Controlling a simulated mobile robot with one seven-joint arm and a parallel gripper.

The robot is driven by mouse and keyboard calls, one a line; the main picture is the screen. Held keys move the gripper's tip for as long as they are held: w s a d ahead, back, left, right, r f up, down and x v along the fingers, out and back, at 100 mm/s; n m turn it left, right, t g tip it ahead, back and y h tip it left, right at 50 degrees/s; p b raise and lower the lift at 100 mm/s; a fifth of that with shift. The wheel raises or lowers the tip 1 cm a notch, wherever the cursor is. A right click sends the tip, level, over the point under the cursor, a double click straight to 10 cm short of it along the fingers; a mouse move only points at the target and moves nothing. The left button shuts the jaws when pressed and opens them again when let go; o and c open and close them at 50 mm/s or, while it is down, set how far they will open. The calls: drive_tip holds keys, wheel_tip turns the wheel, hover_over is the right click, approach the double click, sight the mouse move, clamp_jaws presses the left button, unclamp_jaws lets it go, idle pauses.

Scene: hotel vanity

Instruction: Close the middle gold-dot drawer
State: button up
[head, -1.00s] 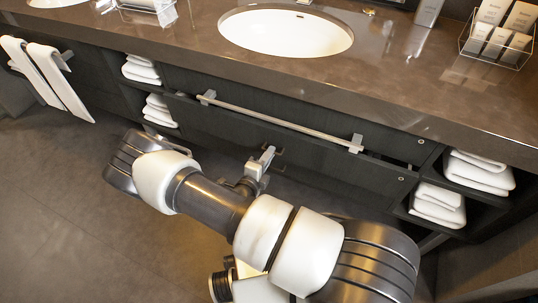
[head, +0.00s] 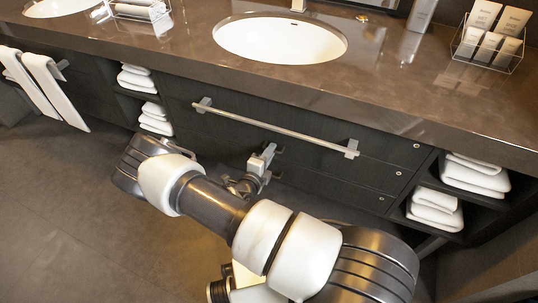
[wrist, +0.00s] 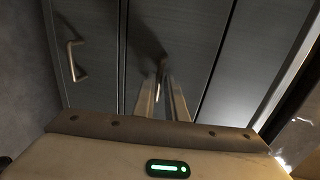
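The vanity's dark drawer fronts are stacked under the counter, with small round dots near their right ends. The middle drawer (head: 345,168) lies below the front that carries the long metal bar, and it looks flush with the fronts around it. My gripper (head: 266,156) is low in front of this drawer, near its handle area. In the wrist view its two fingers (wrist: 162,88) point at the middle panel (wrist: 190,35), close together with a narrow gap. A small bright handle-like piece shows at the tips. Contact, and whether the fingers are shut, is unclear.
The metal bar (head: 275,128) juts out above my gripper. A curved handle (wrist: 77,62) shows on a neighbouring panel in the wrist view. Folded towels (head: 475,176) fill the open shelves on both sides. The floor (head: 60,220) at left is clear.

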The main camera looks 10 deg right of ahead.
drive_tip(key=shift+o, duration=1.3)
drive_tip(key=shift+d, duration=0.1)
drive_tip(key=p+v, duration=0.3)
drive_tip(key=v, duration=1.4)
drive_tip(key=shift+s, duration=0.2)
